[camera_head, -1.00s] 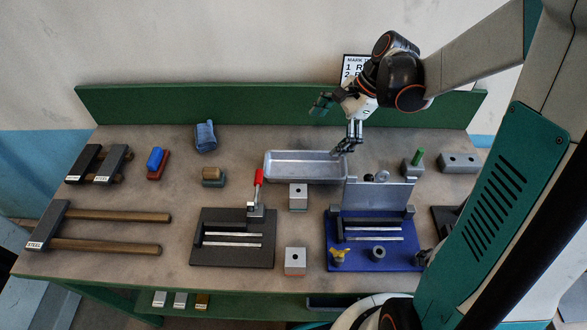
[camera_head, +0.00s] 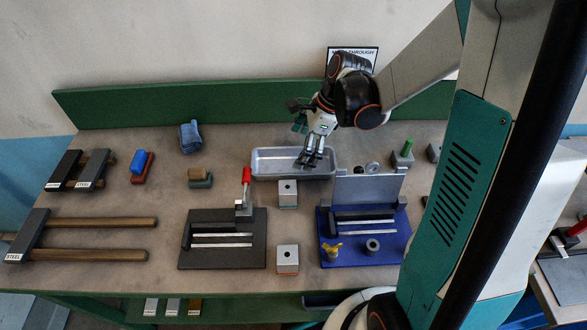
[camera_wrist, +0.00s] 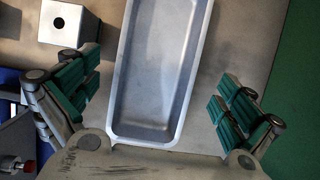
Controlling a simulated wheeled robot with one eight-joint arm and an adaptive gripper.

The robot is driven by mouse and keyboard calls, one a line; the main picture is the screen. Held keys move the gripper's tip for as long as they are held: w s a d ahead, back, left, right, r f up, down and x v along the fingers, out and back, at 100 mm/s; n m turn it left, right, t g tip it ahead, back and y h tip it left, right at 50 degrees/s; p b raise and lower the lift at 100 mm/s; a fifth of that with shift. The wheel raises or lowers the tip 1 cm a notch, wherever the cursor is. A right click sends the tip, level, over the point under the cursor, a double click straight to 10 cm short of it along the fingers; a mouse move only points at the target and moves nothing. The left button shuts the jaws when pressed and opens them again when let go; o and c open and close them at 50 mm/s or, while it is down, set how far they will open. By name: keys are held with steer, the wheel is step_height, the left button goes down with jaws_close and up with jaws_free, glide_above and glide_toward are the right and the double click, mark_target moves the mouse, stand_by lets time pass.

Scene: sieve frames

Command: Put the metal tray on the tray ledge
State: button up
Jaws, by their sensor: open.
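The metal tray (camera_head: 272,164) is a shallow, empty, silver-grey rectangular pan lying on the bench near its back. My gripper (camera_head: 311,158) is above the tray's right part in the head view, with its fingers pointing down. In the wrist view my gripper (camera_wrist: 161,97) is open, with the green finger pads on either side of the tray (camera_wrist: 158,75) and apart from its rims. The tray's far end runs out of the top of the wrist view. I cannot tell which surface is the tray ledge; a shelf (camera_head: 225,309) shows below the bench front.
A block with a hole (camera_head: 288,193) stands just in front of the tray. A blue fixture (camera_head: 365,258) with an upright plate and a dark fixture (camera_head: 222,260) with a red-handled clamp stand further forward. Hammers (camera_head: 100,223) lie left. A green back board (camera_head: 200,108) rises behind.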

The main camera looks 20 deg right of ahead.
mark_target(288, 168)
steer(key=shift+b+x, duration=1.3)
steer(key=shift+x, duration=1.5)
steer(key=shift+s+r, duration=0.1)
steer(key=shift+s, duration=0.05)
steer(key=c, duration=1.7)
steer(key=shift+r, duration=0.15)
step_height(288, 168, up, 20)
steer(key=p, duration=0.7)
